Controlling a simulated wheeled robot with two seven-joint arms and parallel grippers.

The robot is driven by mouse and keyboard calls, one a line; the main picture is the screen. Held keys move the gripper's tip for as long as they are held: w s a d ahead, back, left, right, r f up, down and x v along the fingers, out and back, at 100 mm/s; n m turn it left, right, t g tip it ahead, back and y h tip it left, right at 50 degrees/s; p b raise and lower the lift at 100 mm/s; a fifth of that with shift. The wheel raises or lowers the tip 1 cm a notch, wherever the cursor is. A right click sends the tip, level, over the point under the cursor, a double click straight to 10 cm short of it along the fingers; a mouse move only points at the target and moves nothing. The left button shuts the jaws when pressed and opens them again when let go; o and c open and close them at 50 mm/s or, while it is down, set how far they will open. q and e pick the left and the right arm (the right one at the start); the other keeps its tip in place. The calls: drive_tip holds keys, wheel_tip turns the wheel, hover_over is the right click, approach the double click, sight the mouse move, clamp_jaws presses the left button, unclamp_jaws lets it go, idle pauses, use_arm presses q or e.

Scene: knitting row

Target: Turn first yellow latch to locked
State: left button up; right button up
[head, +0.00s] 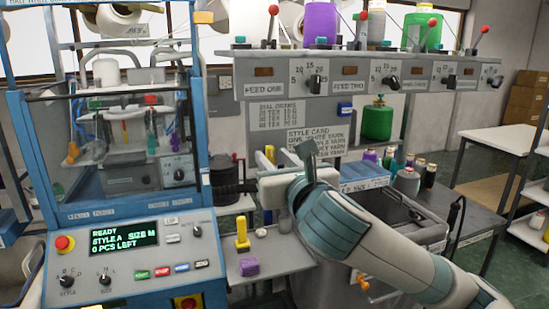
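I cannot tell for sure which part is the first yellow latch. A yellow upright piece (242,233) stands on the small grey shelf right of the blue machine. Another yellow piece (270,154) shows farther back, just above my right gripper. An orange-yellow knob (362,285) shows low under my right forearm. My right arm reaches in from the lower right. My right gripper (284,187) is in front of the grey bench, above and right of the upright yellow piece and apart from it. My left gripper is out of view.
The blue machine (120,225) with its lit display fills the left. A dial panel (365,78) with red-knobbed levers crosses the back. Several yarn spools (406,181) stand behind my arm. A white table (505,140) is at right.

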clamp_jaws()
drive_tip(key=shift+m, duration=0.5)
drive_tip(key=m+p, duration=0.1)
drive_tip(key=m, duration=0.4)
drive_tip(key=shift+d, duration=0.1)
drive_tip(key=m+p, duration=0.1)
drive_tip(key=m, duration=0.4)
drive_tip(key=shift+m, duration=0.4)
drive_tip(key=m+p, duration=0.1)
drive_tip(key=m, duration=0.2)
drive_tip(key=m+p, duration=0.1)
drive_tip(key=m, duration=0.2)
drive_tip(key=shift+d+f, duration=0.1)
drive_tip(key=shift+f, duration=0.1)
